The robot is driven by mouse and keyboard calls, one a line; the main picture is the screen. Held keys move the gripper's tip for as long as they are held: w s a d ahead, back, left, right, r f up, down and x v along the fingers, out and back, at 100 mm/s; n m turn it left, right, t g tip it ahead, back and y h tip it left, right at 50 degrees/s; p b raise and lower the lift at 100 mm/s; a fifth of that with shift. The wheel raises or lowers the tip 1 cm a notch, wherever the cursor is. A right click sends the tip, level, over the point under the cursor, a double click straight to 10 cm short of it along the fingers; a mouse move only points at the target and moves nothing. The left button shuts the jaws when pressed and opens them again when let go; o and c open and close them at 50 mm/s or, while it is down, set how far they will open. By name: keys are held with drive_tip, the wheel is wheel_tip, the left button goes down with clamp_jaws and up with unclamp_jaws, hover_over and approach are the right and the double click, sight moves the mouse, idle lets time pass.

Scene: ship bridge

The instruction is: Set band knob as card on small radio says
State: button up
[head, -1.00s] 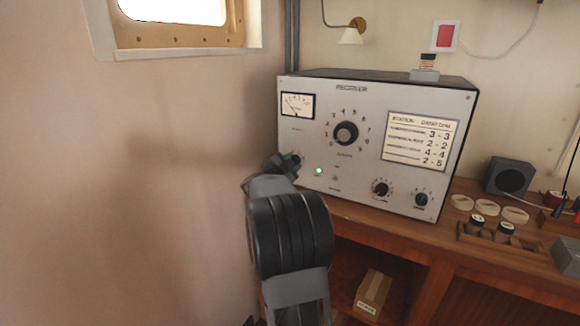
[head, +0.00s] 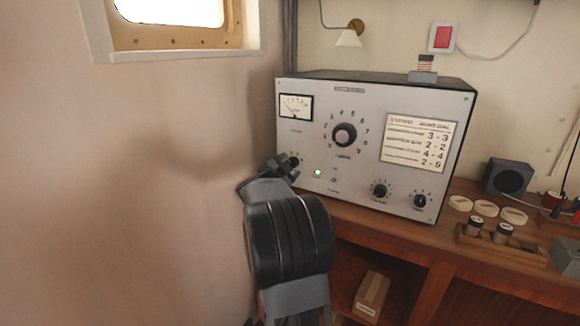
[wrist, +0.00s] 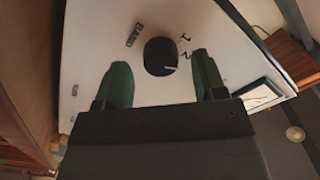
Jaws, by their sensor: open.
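The line points towards the 2 side; the exact setting is unclear. My gripper (wrist: 161,68) is open, with its green fingers on either side of the knob; contact is unclear. In the head view my gripper (head: 281,166) covers much of the knob area at the panel's lower left. A station card (head: 418,143) is on the receiver's right.
The receiver also has a large dial knob (head: 344,134), two small knobs (head: 380,190) (head: 420,201) and a lit green lamp (head: 318,172). A dark speaker-like box (head: 509,177) stands right on the wooden desk (head: 400,224); no card shows on it. The wall is close on the left.

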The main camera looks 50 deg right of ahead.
drive_tip(key=v, duration=1.2)
drive_tip(key=shift+a, duration=0.2)
